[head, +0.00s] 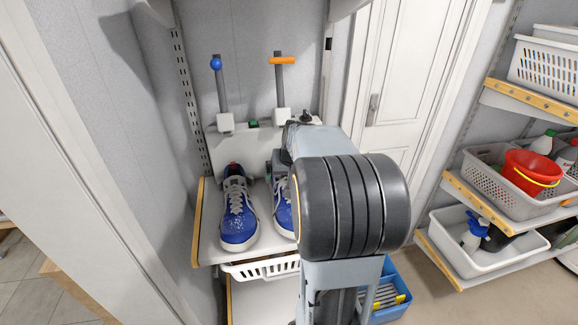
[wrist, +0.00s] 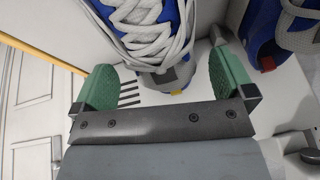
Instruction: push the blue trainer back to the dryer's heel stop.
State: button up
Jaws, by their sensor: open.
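Two blue trainers with white laces stand side by side on the white dryer shelf (head: 212,245). The left trainer (head: 238,222) has a red heel tab and shows whole in the head view. The right trainer (head: 282,212) is half hidden behind my arm. In the wrist view one trainer (wrist: 150,30) has a yellow tab at its near end; the other trainer (wrist: 262,40), with the red tab, is at the right. My gripper (wrist: 163,70) is open, its green-padded fingers either side of the yellow-tabbed end, with nothing gripped. I cannot tell whether it touches. I cannot pick out the heel stop.
Behind the trainers stand two posts, one with a blue ball (head: 216,63), one with an orange handle (head: 283,60). A white door (head: 405,80) is behind my arm. A shelf rack with white baskets (head: 490,170) and a red bucket (head: 532,170) is at the right.

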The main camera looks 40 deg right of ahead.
jog(key=shift+x, duration=2)
jog(key=shift+c, duration=0.3)
jog(key=c, duration=1)
